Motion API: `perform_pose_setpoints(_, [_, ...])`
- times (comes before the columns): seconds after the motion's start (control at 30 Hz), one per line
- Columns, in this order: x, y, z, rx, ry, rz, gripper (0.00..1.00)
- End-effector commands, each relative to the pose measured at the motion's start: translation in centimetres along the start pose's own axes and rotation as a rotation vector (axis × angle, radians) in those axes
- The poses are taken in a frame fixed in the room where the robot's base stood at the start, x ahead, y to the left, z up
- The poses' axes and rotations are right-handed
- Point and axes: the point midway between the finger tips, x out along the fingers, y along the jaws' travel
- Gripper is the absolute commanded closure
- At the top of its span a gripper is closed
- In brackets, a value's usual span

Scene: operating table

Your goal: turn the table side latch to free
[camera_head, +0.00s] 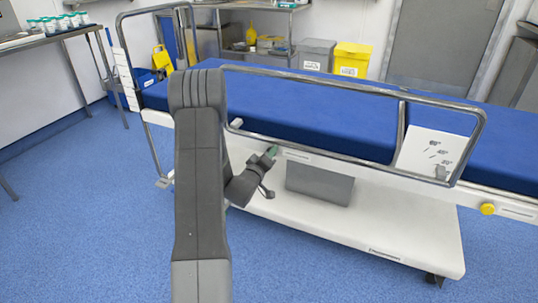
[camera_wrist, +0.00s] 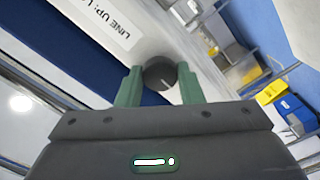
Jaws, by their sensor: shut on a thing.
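The side latch is a dark round knob (camera_wrist: 157,75) with a short white mark, set on the white side of the operating table (camera_head: 390,182). In the wrist view, the mark points toward the lower right of the knob. My gripper (camera_wrist: 160,70) has one green finger on each side of the knob and is shut on it. In the head view, my gripper (camera_head: 271,152) is at the table's side, below the rail, and hides the knob.
A metal side rail (camera_head: 350,84) stands along the blue mattress (camera_head: 320,125), above my gripper. A card with angle marks (camera_head: 430,150) and a yellow knob (camera_head: 487,209) are farther right. Bins (camera_head: 352,60) stand behind the table. The blue floor in front is clear.

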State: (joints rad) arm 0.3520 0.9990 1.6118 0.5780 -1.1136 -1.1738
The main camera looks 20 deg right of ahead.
Motion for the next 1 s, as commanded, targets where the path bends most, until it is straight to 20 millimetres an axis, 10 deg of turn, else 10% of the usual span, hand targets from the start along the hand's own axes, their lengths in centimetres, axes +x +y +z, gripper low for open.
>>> perform_pose_setpoints(0.5, [0.01, -0.03, 0.01, -0.021, 0.000, -0.001, 0.89])
perform_pose_setpoints(0.53, [0.01, -0.03, 0.01, -0.021, 0.000, -0.001, 0.64])
perform_pose_setpoints(0.63, [0.00, -0.03, 0.01, -0.021, 0.000, 0.000, 0.45])
perform_pose_setpoints(1.0, [-0.50, -0.02, -0.03, -0.020, 0.000, -0.002, 0.45])
